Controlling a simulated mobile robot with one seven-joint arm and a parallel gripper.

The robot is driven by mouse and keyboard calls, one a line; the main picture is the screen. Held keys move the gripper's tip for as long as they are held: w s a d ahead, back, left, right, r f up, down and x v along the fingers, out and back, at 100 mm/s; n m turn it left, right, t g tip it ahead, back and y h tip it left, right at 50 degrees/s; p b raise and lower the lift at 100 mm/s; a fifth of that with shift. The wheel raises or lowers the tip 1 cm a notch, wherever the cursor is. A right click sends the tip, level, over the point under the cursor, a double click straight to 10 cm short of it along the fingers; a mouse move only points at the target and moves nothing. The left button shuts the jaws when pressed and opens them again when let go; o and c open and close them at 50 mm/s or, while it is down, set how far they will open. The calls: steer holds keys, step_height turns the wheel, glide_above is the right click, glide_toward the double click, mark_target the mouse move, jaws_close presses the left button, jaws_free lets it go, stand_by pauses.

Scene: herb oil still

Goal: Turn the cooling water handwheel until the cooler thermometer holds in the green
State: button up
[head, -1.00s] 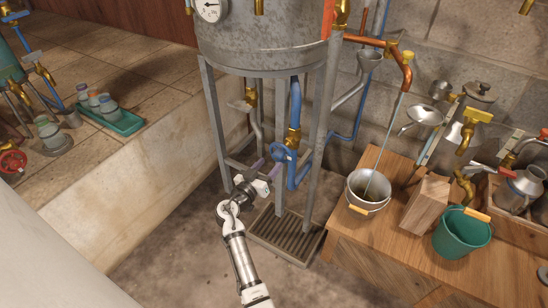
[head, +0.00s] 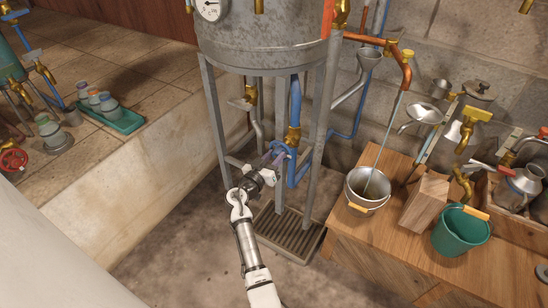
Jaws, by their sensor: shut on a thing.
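A blue handwheel (head: 283,148) sits on the blue pipe with a brass valve under the grey metal tank (head: 265,45). My gripper (head: 275,158) reaches it from the lower left and is shut on its near side; the fingers partly hide the wheel. A white round dial (head: 211,9) is on the tank's upper left, cut by the top edge. Its scale is too small to read, and I see no green band on it. I cannot tell whether it is the cooler thermometer.
Tank legs (head: 217,120) stand close around my gripper, above a floor grate (head: 287,232). A wooden bench (head: 365,255) at right holds a metal bucket (head: 367,190) and a green bucket (head: 461,232). A red handwheel (head: 13,160) is at far left. Floor at front is clear.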

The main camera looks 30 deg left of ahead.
steer(key=shift+f+n, duration=0.1)
steer(key=shift+n, duration=0.2)
steer(key=shift+n+b, duration=0.75)
steer(key=shift+n, duration=0.25)
steer(key=n+b, duration=0.1)
steer(key=n, duration=0.3)
steer(key=shift+n, duration=0.3)
steer(key=n, duration=0.4)
steer(key=shift+a, duration=0.1)
steer(key=shift+f+n+p, duration=0.1)
steer(key=shift+n+p, duration=0.55)
steer(key=shift+n, duration=1.05)
steer(key=o, duration=1)
steer(key=shift+c, duration=0.2)
